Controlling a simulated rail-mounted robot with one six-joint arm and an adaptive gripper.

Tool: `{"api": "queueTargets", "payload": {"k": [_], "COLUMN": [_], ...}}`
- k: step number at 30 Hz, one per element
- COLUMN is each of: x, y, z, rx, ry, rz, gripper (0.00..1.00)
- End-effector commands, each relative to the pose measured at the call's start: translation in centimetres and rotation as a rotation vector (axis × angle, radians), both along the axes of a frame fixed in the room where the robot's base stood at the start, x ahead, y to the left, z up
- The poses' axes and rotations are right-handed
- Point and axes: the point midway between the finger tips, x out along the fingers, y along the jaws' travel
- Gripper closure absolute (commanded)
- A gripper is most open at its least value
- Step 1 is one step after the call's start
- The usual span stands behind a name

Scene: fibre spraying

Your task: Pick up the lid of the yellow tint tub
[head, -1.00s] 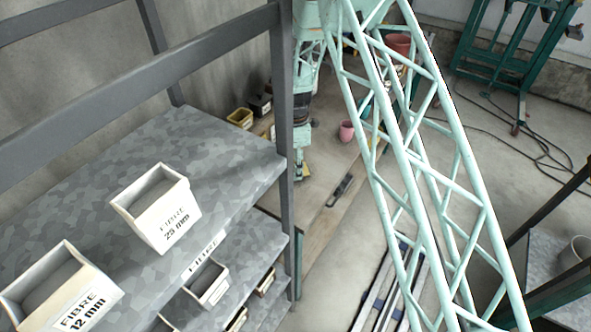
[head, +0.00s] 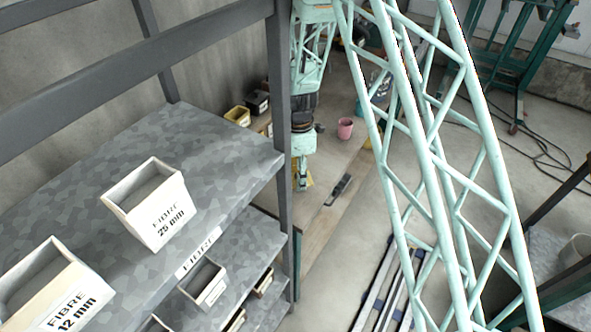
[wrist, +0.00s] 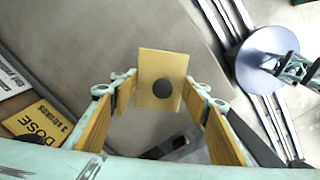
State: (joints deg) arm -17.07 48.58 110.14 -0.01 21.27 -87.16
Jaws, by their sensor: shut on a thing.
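In the wrist view, a square yellow-tan lid (wrist: 150,65) with a round dark knob is between the fingertips of my gripper (wrist: 161,88). The gripper is shut on the lid, though the exact contact is hard to see. In the head view, my gripper (head: 301,183) is small and low over the bench, behind the shelf post. A yellow patch beside it is too small to name. An open yellow tub (head: 237,116) stands at the bench's back left; I cannot tell whether it is the tint tub.
The wooden bench (head: 325,165) holds a pink cup (head: 345,128), a dark box (head: 257,102) and a flat dark tool (head: 338,189). A yellow DOSE card (wrist: 42,122) shows in the wrist view. A grey shelf rack (head: 100,165) with fibre boxes stands at left, its post close to my arm.

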Motion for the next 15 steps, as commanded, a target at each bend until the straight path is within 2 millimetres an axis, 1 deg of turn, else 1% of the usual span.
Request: {"api": "queueTargets", "payload": {"k": [1, 6, 12, 15], "x": [-1.1, -3.8, -6.1, -6.7], "y": [-0.2, -0.9, -1.4, -1.6], "z": [0.0, 0.3, 0.5, 0.6], "rx": [0.000, 0.000, 0.000, 0.000], "ry": [0.002, 0.002, 0.002, 0.000], "rz": [0.000, 0.000, 0.000, 0.000], "gripper": [0.68, 0.68, 0.68, 0.68]}}
